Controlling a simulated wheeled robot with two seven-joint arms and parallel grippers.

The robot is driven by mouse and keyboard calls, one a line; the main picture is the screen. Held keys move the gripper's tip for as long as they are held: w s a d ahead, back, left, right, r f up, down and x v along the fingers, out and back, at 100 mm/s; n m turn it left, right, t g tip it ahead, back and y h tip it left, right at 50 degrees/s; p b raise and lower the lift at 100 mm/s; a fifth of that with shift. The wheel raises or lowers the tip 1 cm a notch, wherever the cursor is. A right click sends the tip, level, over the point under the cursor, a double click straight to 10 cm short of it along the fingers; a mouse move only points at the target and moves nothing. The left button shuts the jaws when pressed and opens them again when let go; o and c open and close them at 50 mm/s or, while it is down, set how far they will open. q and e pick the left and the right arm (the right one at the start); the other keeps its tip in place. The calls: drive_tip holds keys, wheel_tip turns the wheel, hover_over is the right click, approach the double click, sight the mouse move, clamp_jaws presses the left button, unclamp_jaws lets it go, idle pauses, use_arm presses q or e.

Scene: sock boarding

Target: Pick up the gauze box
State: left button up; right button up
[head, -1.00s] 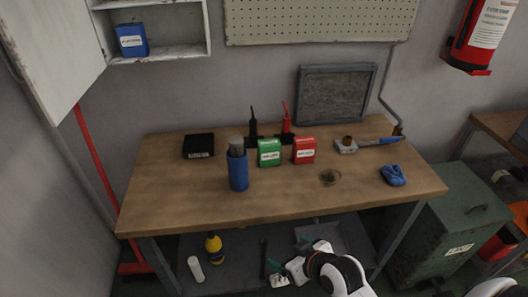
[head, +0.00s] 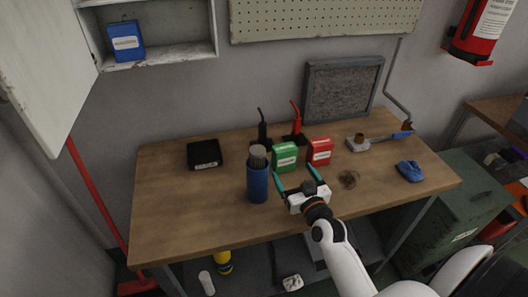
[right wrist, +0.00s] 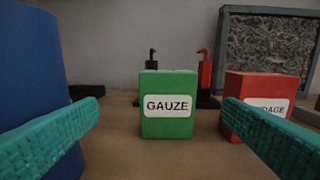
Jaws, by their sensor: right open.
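The gauze box is a green box (head: 285,156) with a white label, upright on the wooden workbench (head: 190,215). In the right wrist view the green box (right wrist: 167,108) reads GAUZE and stands between and beyond my fingers. My right gripper (head: 294,180) is open and empty, in front of the green box and apart from it. Its teal fingers (right wrist: 160,120) point at the box in the wrist view. My left gripper is not in view.
A blue cylinder (head: 257,181) stands close left of the right gripper. A red bandage box (head: 319,151) stands right of the green box. Black and red oil-can-like items (head: 297,122) stand behind.

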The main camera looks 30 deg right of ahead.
sight(287, 155)
drive_tip(key=shift+w+d+r, duration=0.1)
drive_tip(key=shift+d+r, duration=0.05)
drive_tip(key=w, duration=0.1)
drive_tip(key=w+d, duration=0.1)
drive_tip(key=w, duration=0.1)
drive_tip(key=shift+w+d+r, duration=0.1)
drive_tip(key=shift+w+r, duration=0.1)
drive_tip(key=shift+w, duration=0.05)
drive_tip(key=shift+w+f, duration=0.1)
drive_tip(key=shift+w, duration=1)
drive_tip(key=shift+w+d+r+p, duration=0.2)
drive_tip(key=shift+w+p, duration=0.15)
drive_tip(key=shift+w, duration=0.1)
drive_tip(key=w, duration=0.3)
drive_tip(key=shift+w+d+r, duration=0.15)
drive_tip(key=shift+w+d, duration=0.15)
drive_tip(key=shift+d, duration=0.1)
drive_tip(key=shift+w+d, duration=0.1)
drive_tip(key=shift+w, duration=0.35)
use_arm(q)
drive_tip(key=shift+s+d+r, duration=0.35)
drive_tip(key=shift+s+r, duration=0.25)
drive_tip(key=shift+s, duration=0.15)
use_arm(e)
drive_tip(key=shift+s, duration=0.1)
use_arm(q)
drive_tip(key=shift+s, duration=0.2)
use_arm(e)
drive_tip(key=c, duration=1.1)
